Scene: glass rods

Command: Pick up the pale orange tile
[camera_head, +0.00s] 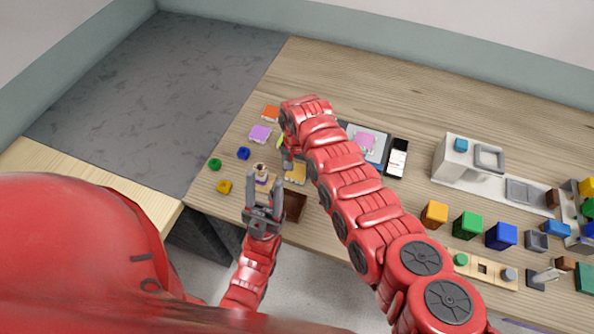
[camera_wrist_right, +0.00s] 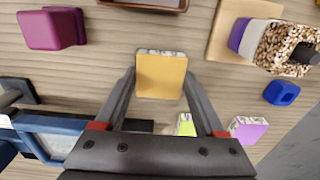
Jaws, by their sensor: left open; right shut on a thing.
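The pale orange tile (camera_wrist_right: 162,75) sits between the two fingers of my right gripper (camera_wrist_right: 161,86) in the right wrist view, with the fingers against its sides. My right gripper is shut on it. In the head view the tile (camera_head: 296,172) shows just below the right gripper (camera_head: 289,160), partly covered by the arm. Whether it is clear of the table is hard to tell.
A brown tray (camera_head: 294,206) lies just below the tile in the head view. A purple tile (camera_head: 260,133), an orange-red tile (camera_head: 271,113) and small blue (camera_head: 243,153), green (camera_head: 215,164) and yellow (camera_head: 224,186) pieces lie to the left. Several coloured blocks stand right. The table's back is clear.

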